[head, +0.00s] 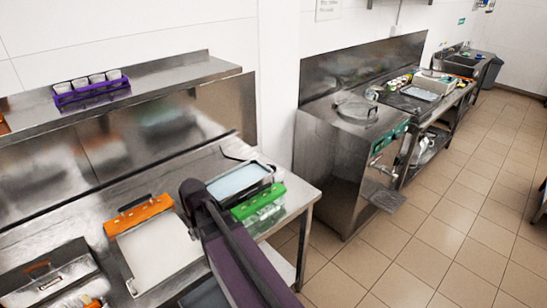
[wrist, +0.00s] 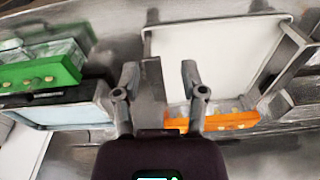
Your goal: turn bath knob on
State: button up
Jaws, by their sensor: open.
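A bath with a pale blue surface (head: 240,180) stands on the steel counter. A green block (head: 262,203) with small pale round parts sits at its front. A second, white-surfaced basin (head: 160,248) with an orange block (head: 137,214) stands to its left. In the wrist view, the green block (wrist: 38,70) is at left and the orange block (wrist: 215,122) at right. I cannot pick out a bath knob for certain. My gripper (wrist: 158,76) is open and empty, its fingers apart above the strip between the two basins. In the head view, my arm hides the gripper's fingers.
A steel lidded box (head: 45,277) stands at the counter's front left. A shelf (head: 160,82) above holds a purple rack (head: 91,90) of white cups. A steel batch freezer (head: 335,165) stands right of the counter. The tiled floor (head: 450,225) at right is clear.

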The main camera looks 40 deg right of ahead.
jog(key=w+d+r+p, duration=0.1)
jog(key=w+d+r, duration=0.2)
jog(key=w+d, duration=0.65)
jog(key=t, duration=0.4)
send_near(273, 165)
jog(key=w+v, duration=0.1)
jog(key=v, duration=0.3)
jog(key=shift+s+d+r+n, duration=0.1)
jog(key=shift+s+r+n, duration=0.2)
jog(key=shift+n, duration=0.1)
jog(key=shift+f, duration=0.15)
jog(key=b+x, duration=1.2)
jog(key=x, duration=0.1)
jog(key=shift+s+f+b, duration=0.1)
jog(key=shift+f+b, duration=0.2)
jog(key=shift+f, duration=0.05)
grip_shut()
